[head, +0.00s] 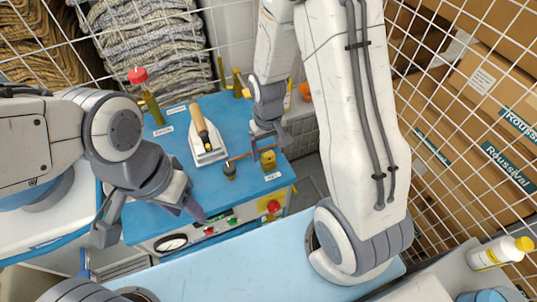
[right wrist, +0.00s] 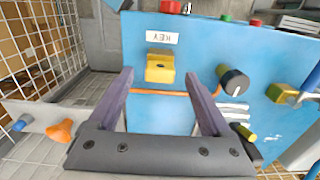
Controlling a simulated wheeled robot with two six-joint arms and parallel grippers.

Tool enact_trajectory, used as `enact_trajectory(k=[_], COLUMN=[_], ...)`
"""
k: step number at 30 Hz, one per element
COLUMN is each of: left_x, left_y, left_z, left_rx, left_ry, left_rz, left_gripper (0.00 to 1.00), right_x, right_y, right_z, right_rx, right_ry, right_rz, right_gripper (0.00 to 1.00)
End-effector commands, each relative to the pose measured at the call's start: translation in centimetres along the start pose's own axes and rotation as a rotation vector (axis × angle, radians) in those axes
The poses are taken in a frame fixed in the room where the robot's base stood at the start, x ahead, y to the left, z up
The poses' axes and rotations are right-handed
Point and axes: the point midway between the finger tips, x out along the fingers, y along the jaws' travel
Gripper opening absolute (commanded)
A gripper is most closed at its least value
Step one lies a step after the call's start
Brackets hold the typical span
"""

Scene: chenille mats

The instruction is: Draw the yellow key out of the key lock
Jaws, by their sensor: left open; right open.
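The yellow key piece (head: 268,161) stands upright at the blue panel's right front corner, beside a small white label. In the right wrist view the yellow piece (right wrist: 160,70) sits by a label reading KEY, just beyond and between my fingertips. I cannot tell the key from its lock. My right gripper (head: 267,142) is open over it, with one finger on each side and nothing held; it shows in the right wrist view (right wrist: 160,80). My left gripper (head: 150,218) is open and empty, at the panel's front left.
A thin orange bar (right wrist: 175,93) runs across the panel near the yellow piece, toward a dark knob (right wrist: 232,80). A red-capped bottle (head: 138,76) stands behind. A wire grid (head: 430,90) closes the right side.

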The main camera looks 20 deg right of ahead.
Motion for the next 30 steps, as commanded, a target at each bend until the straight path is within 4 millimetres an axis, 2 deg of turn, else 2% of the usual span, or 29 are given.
enact_trajectory(k=[4, 11, 14, 15, 18, 30], left_x=[-0.21, -0.17, -0.17, -0.17, -0.17, -0.01], left_y=[0.02, 0.01, 0.01, 0.01, 0.01, 0.00], left_z=[-0.01, -0.01, -0.01, -0.01, -0.01, 0.00], left_rx=[0.000, 0.000, 0.000, 0.000, 0.000, 0.000], left_ry=[0.000, 0.000, 0.000, 0.000, 0.000, 0.000], left_rz=[0.000, 0.000, 0.000, 0.000, 0.000, 0.000], left_gripper=[0.50, 0.50, 0.50, 0.50, 0.50, 0.50], right_x=[1.08, 1.21, 1.20, 1.19, 1.18, 0.70], right_y=[0.01, 0.01, 0.01, 0.01, 0.01, 0.01], right_z=[0.02, -0.01, -0.01, -0.01, -0.01, -0.08], right_rx=[0.000, 0.000, 0.000, 0.000, 0.000, 0.000], right_ry=[0.000, 0.001, 0.001, 0.001, 0.001, 0.004], right_rz=[0.000, 0.000, 0.000, 0.000, 0.000, 0.000], right_gripper=[0.82, 0.82, 0.48, 0.33, 0.00, 0.00])
